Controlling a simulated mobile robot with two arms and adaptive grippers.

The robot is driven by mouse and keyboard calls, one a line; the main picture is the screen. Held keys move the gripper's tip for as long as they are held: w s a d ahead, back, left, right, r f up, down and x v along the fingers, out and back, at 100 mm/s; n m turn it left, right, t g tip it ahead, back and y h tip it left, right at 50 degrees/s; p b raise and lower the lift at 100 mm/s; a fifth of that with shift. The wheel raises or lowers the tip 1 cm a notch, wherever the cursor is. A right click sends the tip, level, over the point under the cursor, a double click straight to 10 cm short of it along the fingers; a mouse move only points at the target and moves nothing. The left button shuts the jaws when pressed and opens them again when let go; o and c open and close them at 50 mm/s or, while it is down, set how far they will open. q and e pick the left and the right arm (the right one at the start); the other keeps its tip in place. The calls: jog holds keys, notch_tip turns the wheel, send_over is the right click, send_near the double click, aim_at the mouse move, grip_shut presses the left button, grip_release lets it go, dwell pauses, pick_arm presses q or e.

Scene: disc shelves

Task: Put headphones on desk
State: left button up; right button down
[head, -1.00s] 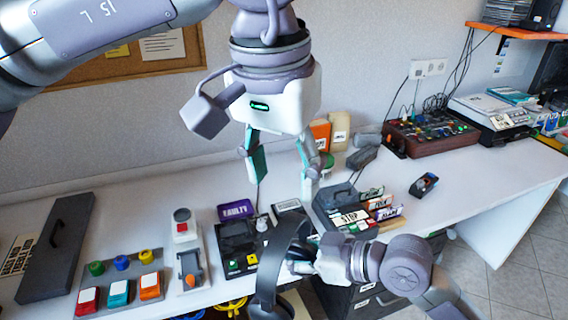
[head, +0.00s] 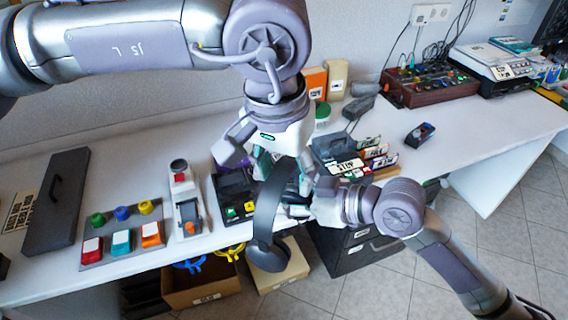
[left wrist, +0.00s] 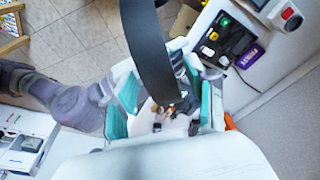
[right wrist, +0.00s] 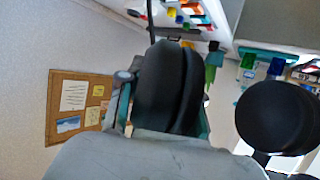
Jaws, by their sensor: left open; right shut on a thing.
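The black headphones (head: 266,215) hang at the front edge of the white desk (head: 480,130), with one ear cup low over the boxes below. My right gripper (head: 302,203) is shut on one ear cup; in the right wrist view this cup (right wrist: 168,90) sits between the fingers, with the other cup (right wrist: 278,116) free at the right. My left gripper (head: 283,165) is open just above the headphones. In the left wrist view the headband (left wrist: 148,50) passes between or in front of its open fingers (left wrist: 165,105); I cannot tell whether they touch it.
A colored button panel (head: 120,238), a small device with a red knob (head: 184,205) and a black box with buttons (head: 236,195) stand on the desk at left. A card file (head: 350,160) is behind the grippers. Clear desk lies at right. Cardboard boxes (head: 200,285) stand below.

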pick_arm(q)
grip_shut()
pick_arm(e)
jog(key=c, duration=0.7)
grip_release()
jog(key=shift+d, duration=0.1)
